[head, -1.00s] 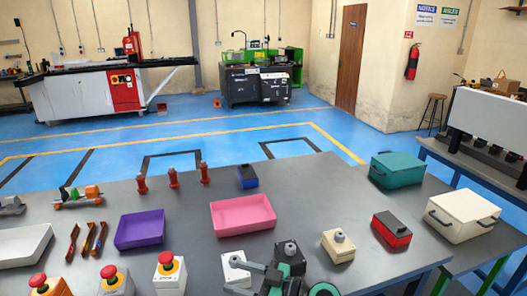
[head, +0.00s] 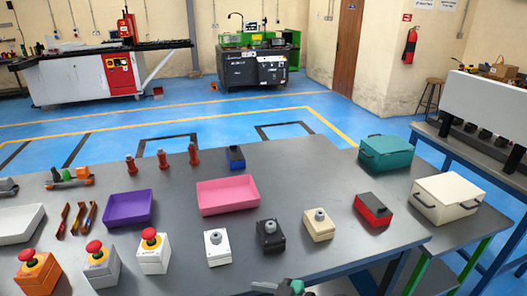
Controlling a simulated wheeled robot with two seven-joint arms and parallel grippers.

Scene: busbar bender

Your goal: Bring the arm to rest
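Part of one of my grippers (head: 280,288), grey and black, shows at the bottom edge of the head view, right of centre. It seems to be my right one, and it looks empty. Most of it and its arm are cut off by the frame, so its opening is unclear. It is in front of a white button box (head: 217,246) and a black button box (head: 270,236), apart from both in the picture. My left gripper is not in view.
The grey table (head: 330,180) holds a pink tray (head: 228,195), a purple tray (head: 127,208), a beige button box (head: 319,225), a red-and-black box (head: 373,209), a teal case (head: 386,153) and a cream case (head: 445,198). Red-topped emergency-stop boxes (head: 152,252) stand at front left.

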